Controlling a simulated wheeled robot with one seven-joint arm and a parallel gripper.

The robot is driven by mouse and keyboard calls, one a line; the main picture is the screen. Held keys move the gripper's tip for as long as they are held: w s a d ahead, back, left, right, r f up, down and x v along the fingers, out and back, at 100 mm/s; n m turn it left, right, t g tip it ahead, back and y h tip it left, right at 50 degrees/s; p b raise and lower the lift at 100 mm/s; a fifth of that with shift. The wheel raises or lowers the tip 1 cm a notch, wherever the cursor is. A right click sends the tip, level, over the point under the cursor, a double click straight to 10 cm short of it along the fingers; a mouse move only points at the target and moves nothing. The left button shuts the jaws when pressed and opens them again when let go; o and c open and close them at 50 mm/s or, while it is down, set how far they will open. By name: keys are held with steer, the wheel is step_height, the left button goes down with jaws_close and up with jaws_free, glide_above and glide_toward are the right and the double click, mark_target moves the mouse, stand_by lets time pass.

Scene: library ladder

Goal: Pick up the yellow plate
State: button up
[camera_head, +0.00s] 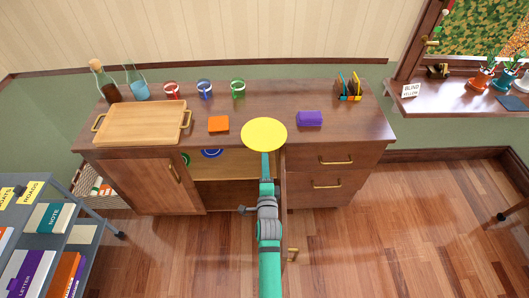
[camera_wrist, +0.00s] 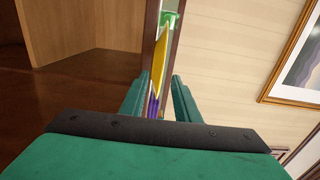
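The yellow plate (camera_head: 264,134) lies flat at the front edge of the wooden desk top, its near rim reaching over the edge. In the wrist view the plate (camera_wrist: 160,62) shows edge-on as a thin yellow strip. My gripper (camera_head: 265,156) is at the plate's near rim, coming from the front. In the wrist view my gripper (camera_wrist: 157,88) has its two green fingers apart, with the strip in line with the gap. I cannot tell how far the rim is between the fingers. Part of the near side is hidden by my gripper.
On the desk (camera_head: 345,128), an orange block (camera_head: 218,124) is left of the plate and a purple block (camera_head: 309,118) right. Mugs, bottles and a wooden tray (camera_head: 142,123) stand farther left. Below, an open compartment (camera_head: 236,168) holds dishes. A shelf cart (camera_head: 85,232) is at lower left.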

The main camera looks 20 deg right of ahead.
mark_target(265, 150)
steer(key=shift+x, duration=2.35)
steer(key=shift+c, duration=0.5)
steer(key=shift+c, duration=1.2)
steer(key=shift+s+d, duration=0.1)
steer(key=shift+d, duration=0.1)
jaws_close()
step_height(265, 150, up, 3)
steer(key=shift+a+f, duration=0.1)
steer(key=shift+f, duration=0.05)
steer(key=shift+s, duration=0.1)
